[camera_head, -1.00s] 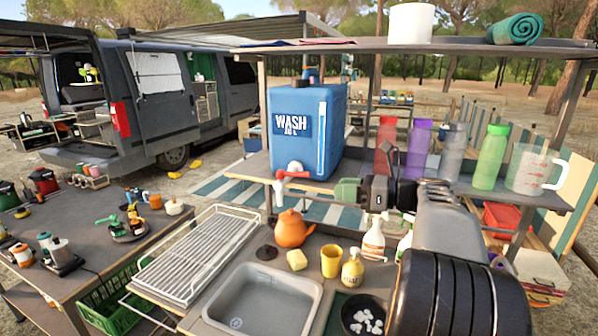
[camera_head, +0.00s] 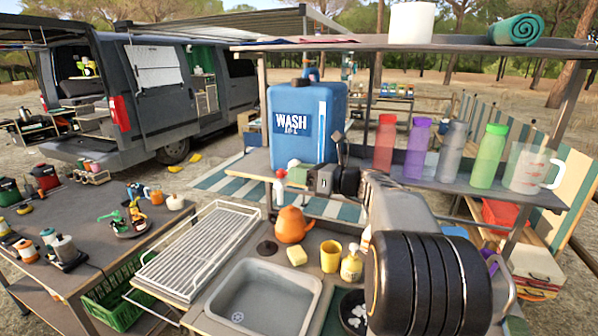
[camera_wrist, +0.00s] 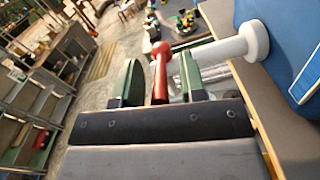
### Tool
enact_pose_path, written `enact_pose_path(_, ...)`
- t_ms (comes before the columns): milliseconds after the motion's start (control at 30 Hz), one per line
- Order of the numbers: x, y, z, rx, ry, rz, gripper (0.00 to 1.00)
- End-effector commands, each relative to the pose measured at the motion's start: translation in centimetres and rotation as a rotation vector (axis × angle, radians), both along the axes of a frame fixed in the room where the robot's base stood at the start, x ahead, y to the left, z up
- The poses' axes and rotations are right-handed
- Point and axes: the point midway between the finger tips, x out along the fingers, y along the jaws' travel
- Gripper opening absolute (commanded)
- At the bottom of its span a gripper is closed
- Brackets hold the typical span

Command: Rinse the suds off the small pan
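The small dark pan (camera_head: 345,299) with white suds (camera_head: 357,318) sits right of the sink (camera_head: 240,305), mostly hidden behind my arm. The blue wash-water jug (camera_head: 330,140) stands on the shelf above the sink; in the wrist view its side (camera_wrist: 285,45) is at the right. Its white tap (camera_wrist: 235,48) points left there, with a red lever (camera_wrist: 160,75) beside its end. My gripper (camera_wrist: 160,82) is open, its green fingers on either side of the lever with gaps showing. In the head view my gripper (camera_head: 297,175) is just in front of the jug, partly covering the tap.
A wire drying rack (camera_head: 200,250) is left of the sink. An orange teapot (camera_head: 293,225), sponge (camera_head: 297,256), yellow cup (camera_head: 331,257) and soap bottle (camera_head: 352,264) stand behind and right of it. Several bottles (camera_head: 418,148) line the shelf right of the jug. The sink is empty.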

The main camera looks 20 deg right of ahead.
Motion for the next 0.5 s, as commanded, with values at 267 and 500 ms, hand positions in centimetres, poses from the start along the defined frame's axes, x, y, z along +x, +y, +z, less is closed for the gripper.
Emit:
enact_pose_path(267,0.32,0.3,-0.02,0.0,0.0,-0.001,0.38)
enact_pose_path(500,0.31,0.29,-0.03,0.0,0.0,0.0,0.26)
